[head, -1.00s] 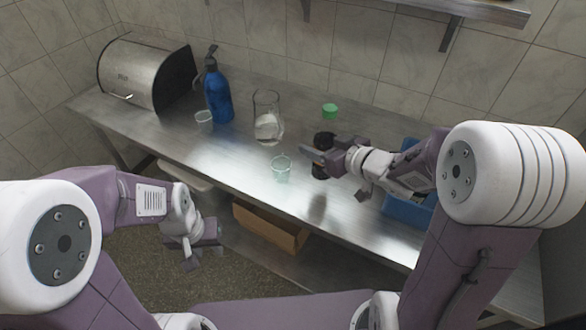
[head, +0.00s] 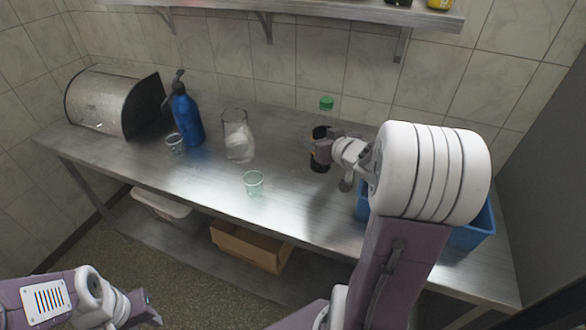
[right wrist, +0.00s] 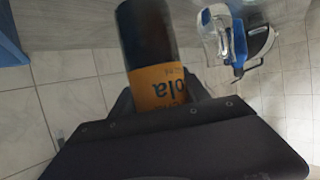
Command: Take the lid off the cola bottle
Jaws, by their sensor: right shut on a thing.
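The cola bottle (head: 320,163) is dark with an orange label. It stands roughly upright over the right part of the steel table; I cannot tell if its base touches the table. In the right wrist view the bottle (right wrist: 150,40) appears upside down, with "ola" readable on its label. My right gripper (head: 322,150) is shut around the bottle at its label. The bottle's top looks dark in the head view, and its lid cannot be made out clearly. My left gripper (head: 145,307) is low at the bottom left, in front of the table and away from the bottle; its fingers are unclear.
A green-topped item (head: 327,103) stands behind the bottle. A glass (head: 253,184), a pitcher (head: 238,150), a blue siphon bottle (head: 187,118), another glass (head: 175,144) and a metal bread box (head: 105,100) stand leftward. A blue crate (head: 478,232) is at the right.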

